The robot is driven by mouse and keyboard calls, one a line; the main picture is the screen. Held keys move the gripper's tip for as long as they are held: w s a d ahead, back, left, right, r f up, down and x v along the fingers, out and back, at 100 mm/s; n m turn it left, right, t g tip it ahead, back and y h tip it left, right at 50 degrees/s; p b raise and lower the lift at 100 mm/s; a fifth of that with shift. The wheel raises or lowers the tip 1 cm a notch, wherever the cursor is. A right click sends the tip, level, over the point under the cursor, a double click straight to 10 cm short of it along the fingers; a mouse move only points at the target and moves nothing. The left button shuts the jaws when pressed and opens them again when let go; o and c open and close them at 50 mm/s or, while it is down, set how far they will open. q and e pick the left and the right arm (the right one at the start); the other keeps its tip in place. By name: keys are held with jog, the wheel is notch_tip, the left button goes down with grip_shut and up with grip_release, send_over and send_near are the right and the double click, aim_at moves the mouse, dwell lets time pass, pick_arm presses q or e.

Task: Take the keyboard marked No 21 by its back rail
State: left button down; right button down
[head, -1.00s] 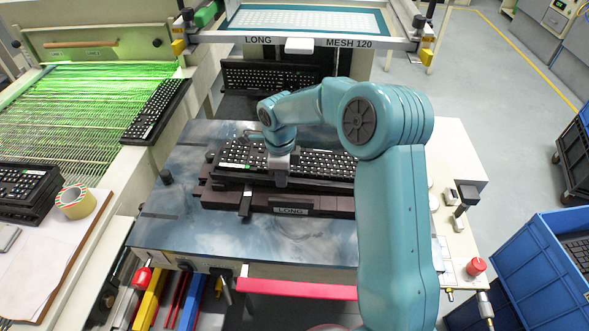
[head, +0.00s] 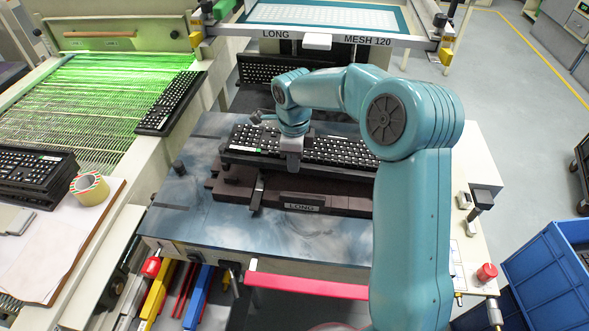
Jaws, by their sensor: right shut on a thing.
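A black keyboard with white-printed keys (head: 345,150) is held above the dark fixture marked LONG (head: 345,205) on the steel table. A small green and white mark shows at its left end; I cannot read a number. My right gripper (head: 291,166) reaches over the keyboard from behind and is shut on it near the middle of its length. Its fingertips are partly hidden, so which edge they hold is unclear. My left gripper is not in view.
Another keyboard (head: 170,103) lies along the edge of the green-lit dryer belt (head: 90,100). A keyboard stack (head: 35,170) and a tape roll (head: 90,187) are at left. The screen frame marked LONG MESH 120 (head: 300,38) is behind. A blue crate (head: 550,275) is at right.

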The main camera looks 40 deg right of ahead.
notch_tip(320, 180, up, 16)
jog(key=shift+p, duration=0.4)
